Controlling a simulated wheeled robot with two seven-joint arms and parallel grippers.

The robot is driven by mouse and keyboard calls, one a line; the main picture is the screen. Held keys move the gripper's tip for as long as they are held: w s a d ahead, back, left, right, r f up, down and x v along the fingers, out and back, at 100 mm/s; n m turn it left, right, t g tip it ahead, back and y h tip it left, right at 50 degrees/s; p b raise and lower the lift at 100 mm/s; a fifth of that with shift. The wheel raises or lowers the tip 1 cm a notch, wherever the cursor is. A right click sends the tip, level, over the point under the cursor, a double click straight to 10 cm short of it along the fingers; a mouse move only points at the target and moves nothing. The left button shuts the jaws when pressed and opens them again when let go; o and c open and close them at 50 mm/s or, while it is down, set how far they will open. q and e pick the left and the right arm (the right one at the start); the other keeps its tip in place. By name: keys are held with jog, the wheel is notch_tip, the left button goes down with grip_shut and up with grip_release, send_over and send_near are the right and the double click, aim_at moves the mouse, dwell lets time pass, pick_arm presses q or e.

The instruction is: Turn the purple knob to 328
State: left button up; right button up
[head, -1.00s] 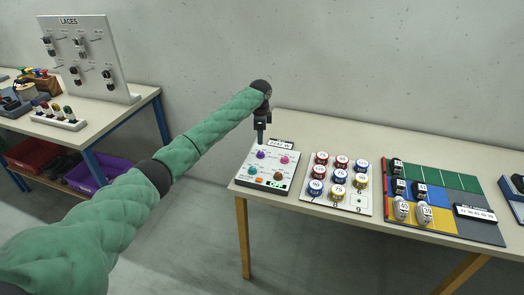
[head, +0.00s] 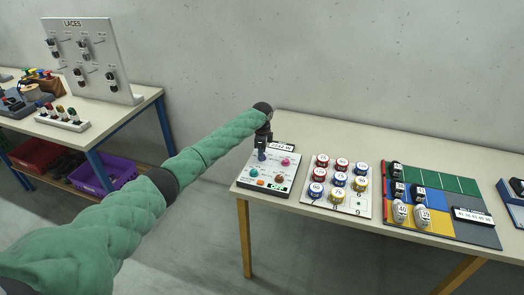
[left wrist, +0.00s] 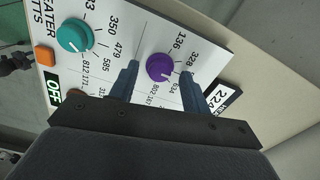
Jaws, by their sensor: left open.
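The purple knob (left wrist: 160,68) sits on a white control panel (head: 252,163) at the left end of the right-hand table. In the left wrist view, the number 328 (left wrist: 197,60) is printed near the knob, with 136 beside it. A pale pointer mark shows on the knob's lower edge, on the side away from 136. My left gripper (head: 261,156) is down at the panel, open, with one finger on each side of the purple knob; contact is not clear. In the head view the gripper mostly hides the knob. My right gripper is not in view.
Near it on the panel are a teal knob (left wrist: 74,36), a pink knob (head: 286,161), a brown knob (head: 279,179), an orange button (left wrist: 45,56) and a green OFF display (left wrist: 54,91). A tray of round tins (head: 309,203) stands to the right. The wall is behind.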

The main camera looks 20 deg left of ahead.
pick_arm(q)
jog(key=shift+f, duration=0.15)
jog(key=shift+c, duration=0.2)
jog(key=c, duration=1)
jog(key=shift+o, duration=0.2)
